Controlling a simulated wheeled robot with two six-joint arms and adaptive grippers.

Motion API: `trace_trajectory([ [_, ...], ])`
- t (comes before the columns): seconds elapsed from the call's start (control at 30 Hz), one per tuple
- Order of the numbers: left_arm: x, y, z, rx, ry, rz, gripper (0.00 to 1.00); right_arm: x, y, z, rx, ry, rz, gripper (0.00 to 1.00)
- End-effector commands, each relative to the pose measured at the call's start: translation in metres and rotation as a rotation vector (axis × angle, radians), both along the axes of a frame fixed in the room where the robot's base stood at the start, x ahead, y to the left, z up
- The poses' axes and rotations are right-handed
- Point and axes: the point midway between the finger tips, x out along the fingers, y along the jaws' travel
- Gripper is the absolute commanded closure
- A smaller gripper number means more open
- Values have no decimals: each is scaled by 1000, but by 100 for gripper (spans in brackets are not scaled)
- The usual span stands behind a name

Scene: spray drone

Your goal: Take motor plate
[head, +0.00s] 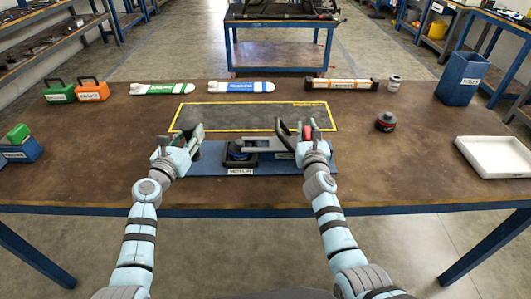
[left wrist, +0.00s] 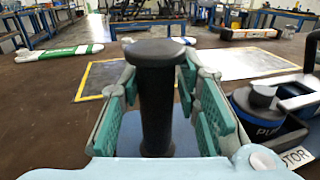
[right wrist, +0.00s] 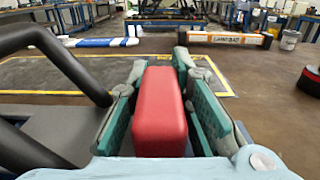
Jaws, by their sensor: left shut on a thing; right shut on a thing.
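The motor plate (head: 212,162) is a blue board lying near the front edge of the table, with a label on its front. It carries a round dark motor (head: 238,151) and a grey part with a black handle. My left gripper (head: 190,138) is at the plate's left end, shut on a black upright post with a wide cap (left wrist: 157,100). My right gripper (head: 308,132) is toward the plate's right end, shut on a red block-shaped grip (right wrist: 160,112).
Behind the plate is a dark mat with a yellow border (head: 255,116). A black and red round part (head: 385,122) and a white tray (head: 495,156) stand to the right. Green and orange cases (head: 92,91) are at the back left. Bare table lies on both sides.

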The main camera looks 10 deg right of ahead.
Motion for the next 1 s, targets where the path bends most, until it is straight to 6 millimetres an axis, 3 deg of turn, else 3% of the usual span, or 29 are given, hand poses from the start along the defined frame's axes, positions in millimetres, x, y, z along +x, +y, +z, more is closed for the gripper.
trace_trajectory([
  [0.37,1,2,4,-2,-3,4,100,0,0,4,0,-2,0,100],
  [0.77,1,0,51,-4,-4,2,100,0,-1,49,0,-3,0,100],
  [1.0,1,0,53,-5,-4,2,100,0,0,51,0,-2,0,100],
])
